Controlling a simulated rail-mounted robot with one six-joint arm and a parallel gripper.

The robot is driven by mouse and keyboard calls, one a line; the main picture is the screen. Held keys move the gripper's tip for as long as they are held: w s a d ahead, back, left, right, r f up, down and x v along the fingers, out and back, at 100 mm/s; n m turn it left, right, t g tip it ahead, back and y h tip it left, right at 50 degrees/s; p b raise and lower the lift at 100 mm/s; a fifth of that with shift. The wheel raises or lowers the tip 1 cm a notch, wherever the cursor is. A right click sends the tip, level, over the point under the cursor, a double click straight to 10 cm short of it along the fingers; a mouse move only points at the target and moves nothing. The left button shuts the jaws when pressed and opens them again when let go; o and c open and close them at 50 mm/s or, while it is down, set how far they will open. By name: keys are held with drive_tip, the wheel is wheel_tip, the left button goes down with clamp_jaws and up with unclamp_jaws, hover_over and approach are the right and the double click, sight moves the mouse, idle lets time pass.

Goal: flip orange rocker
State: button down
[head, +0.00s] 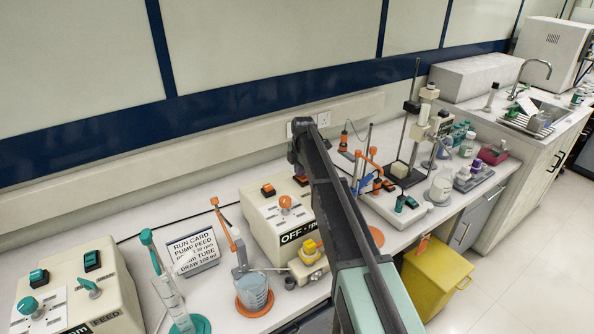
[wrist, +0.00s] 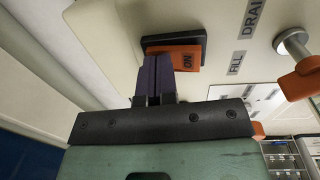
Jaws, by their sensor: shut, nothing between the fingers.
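An orange rocker (wrist: 186,60) marked ON sits in a black frame on a cream panel in the wrist view. In the head view, one orange rocker (head: 268,190) shows on top of the cream pump box (head: 262,222). A second orange rocker (head: 301,181) shows beside my arm, partly hidden. I cannot tell which one the wrist view shows. My gripper (wrist: 158,58) is shut and empty, its purple fingertips overlapping the rocker's left part in the picture. I cannot tell whether they touch. In the head view my gripper is mostly hidden at the arm's end.
An orange-handled lever (wrist: 300,78) stands right of the rocker, beside FILL and DRAIN labels. A beaker (head: 254,290), a run card (head: 193,250) and a box with teal switches (head: 75,290) stand to the left. A stirrer stand (head: 405,172) and bottles are at the right.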

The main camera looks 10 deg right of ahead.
drive_tip(key=shift+s, duration=0.1)
drive_tip(key=shift+s+d+r, duration=0.25)
drive_tip(key=shift+s+d, duration=0.1)
drive_tip(key=shift+s, duration=0.25)
drive_tip(key=shift+r+p, duration=0.1)
drive_tip(key=shift+p, duration=0.25)
wheel_tip(320, 180, up, 14)
drive_tip(key=w+p, duration=0.1)
drive_tip(key=p, duration=1.2)
drive_tip(key=shift+w+a+p, duration=0.3)
drive_tip(key=shift+p, duration=0.1)
drive_tip(key=shift+f, duration=0.2)
